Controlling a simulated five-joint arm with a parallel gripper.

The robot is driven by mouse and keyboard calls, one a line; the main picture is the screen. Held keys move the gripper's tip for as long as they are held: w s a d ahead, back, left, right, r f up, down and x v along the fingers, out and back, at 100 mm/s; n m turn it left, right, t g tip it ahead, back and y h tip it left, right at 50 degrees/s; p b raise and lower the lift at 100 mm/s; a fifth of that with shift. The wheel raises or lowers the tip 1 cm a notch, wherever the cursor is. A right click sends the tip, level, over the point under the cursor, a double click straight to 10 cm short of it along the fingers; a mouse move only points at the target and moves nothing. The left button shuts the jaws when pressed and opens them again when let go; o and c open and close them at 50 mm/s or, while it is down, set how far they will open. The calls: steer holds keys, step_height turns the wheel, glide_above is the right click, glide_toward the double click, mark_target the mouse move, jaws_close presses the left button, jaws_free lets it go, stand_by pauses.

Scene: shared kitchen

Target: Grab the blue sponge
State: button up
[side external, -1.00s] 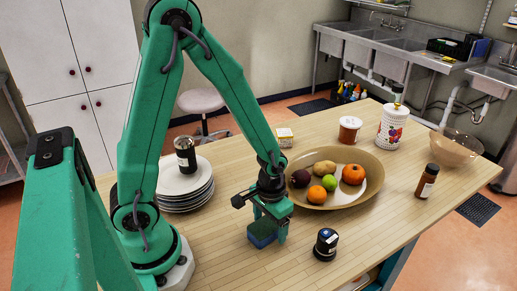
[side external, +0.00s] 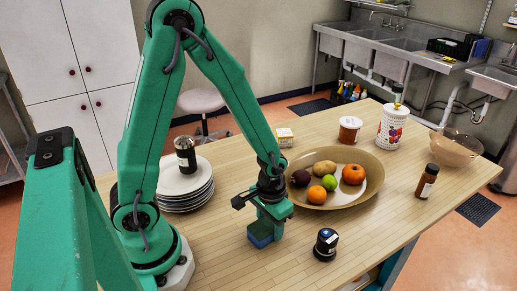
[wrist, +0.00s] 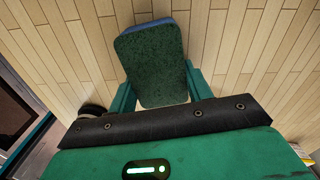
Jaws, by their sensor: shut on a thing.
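The blue sponge (side external: 260,233) is at the table's near side in the side external view, with a dark green top face. That top face fills the upper middle of the wrist view, where the sponge (wrist: 151,62) sits between my two fingers. My gripper (side external: 268,224) points down and is shut on the sponge, one finger at each side. The sponge is at or very near the wooden tabletop; I cannot tell if it is lifted.
The table (side external: 400,215) is clear toward the right front.

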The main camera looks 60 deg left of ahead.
mark_target(270, 223)
steer(key=shift+r, duration=0.2)
steer(key=shift+r, duration=1.15)
steer(key=shift+s+d+r, duration=0.1)
steer(key=shift+d+r, duration=0.05)
steer(key=shift+r, duration=0.7)
steer(key=s+d+r, duration=0.6)
steer(key=d, duration=0.3)
steer(key=shift+s+r, duration=0.3)
steer(key=shift+s, duration=0.05)
